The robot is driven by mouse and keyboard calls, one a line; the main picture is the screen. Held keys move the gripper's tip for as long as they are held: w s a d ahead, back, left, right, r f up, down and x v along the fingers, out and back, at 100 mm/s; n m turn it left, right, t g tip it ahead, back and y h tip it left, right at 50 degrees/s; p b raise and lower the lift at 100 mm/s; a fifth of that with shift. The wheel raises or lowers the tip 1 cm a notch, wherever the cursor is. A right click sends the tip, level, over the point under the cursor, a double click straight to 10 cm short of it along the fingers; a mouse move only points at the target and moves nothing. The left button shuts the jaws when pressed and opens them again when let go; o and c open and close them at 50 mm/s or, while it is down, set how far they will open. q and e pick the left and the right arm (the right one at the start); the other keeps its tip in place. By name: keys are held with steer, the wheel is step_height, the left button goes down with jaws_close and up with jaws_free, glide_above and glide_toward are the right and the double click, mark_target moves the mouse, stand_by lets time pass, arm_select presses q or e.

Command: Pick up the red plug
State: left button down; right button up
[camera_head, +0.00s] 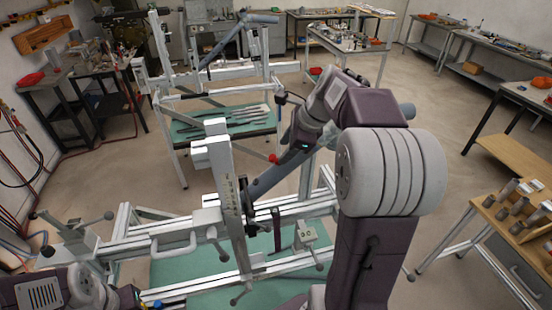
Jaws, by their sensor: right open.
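A small red plug (273,158) shows near the middle of the head view, beside a grey-blue tube (268,180) that slants up through the frame jig (231,195). My right arm comes in from the right and bends over the jig. Its gripper (283,157) is open, with its tips close to the red plug in the picture. I cannot tell whether they touch it. The gripper's dark body partly hides the tube. Part of my left arm shows at the bottom left; its gripper cannot be made out.
The jig's aluminium rails, clamps and handles (180,240) fill the space around the tube. A second jig (210,85) stands behind over a green-topped table (222,122). A wooden-topped bench (510,225) with metal parts stands at the right. Open floor lies between.

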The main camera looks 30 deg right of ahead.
mark_target(276, 158)
steer(key=p+x, duration=0.1)
steer(key=x, duration=0.4)
steer(key=shift+w+a+f, duration=0.15)
steer(key=shift+w+a, duration=0.05)
steer(key=shift+w, duration=0.05)
steer(key=shift+f, duration=0.3)
steer(key=shift+w, duration=0.1)
jaws_close()
